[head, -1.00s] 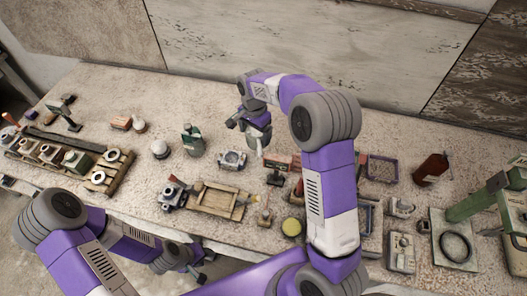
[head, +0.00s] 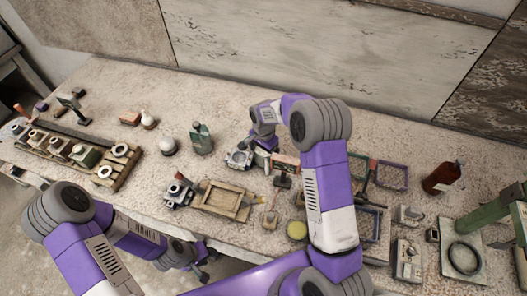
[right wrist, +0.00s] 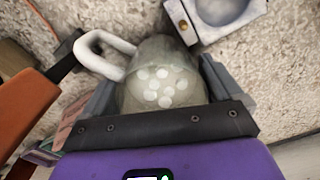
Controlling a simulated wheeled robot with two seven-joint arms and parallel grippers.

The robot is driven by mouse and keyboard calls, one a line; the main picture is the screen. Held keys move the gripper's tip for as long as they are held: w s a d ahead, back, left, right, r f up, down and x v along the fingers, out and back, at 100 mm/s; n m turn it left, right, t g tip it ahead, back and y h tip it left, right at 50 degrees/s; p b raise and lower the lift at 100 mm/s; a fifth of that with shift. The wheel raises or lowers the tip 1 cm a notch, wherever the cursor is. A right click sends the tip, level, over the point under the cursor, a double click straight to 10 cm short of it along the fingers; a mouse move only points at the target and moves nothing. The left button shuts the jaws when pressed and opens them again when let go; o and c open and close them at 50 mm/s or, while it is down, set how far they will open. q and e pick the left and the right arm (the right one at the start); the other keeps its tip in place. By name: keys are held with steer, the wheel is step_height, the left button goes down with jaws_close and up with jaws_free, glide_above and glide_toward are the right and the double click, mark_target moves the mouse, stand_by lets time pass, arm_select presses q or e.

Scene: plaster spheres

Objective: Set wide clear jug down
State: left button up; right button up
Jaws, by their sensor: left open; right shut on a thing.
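The wide clear jug (right wrist: 158,75) fills the middle of the right wrist view, its pale looped handle to the left and several white round shapes showing in or through it. My right gripper (right wrist: 155,92) is shut on it, one finger on each side. In the head view my right gripper (head: 264,147) is low over the back middle of the table (head: 225,110), and the jug is mostly hidden there. I cannot tell whether its base touches the table. My left gripper (head: 202,265) is open and empty at the front edge.
A grey metal block with a round bowl (head: 239,158) stands close left of my right gripper. A green bottle (head: 202,138) and a white round piece (head: 168,146) stand further left. A wooden tray (head: 226,201) lies in front. A brown bottle (head: 442,178) stands right.

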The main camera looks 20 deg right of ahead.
steer(key=shift+f, duration=0.15)
steer(key=o, duration=1.1)
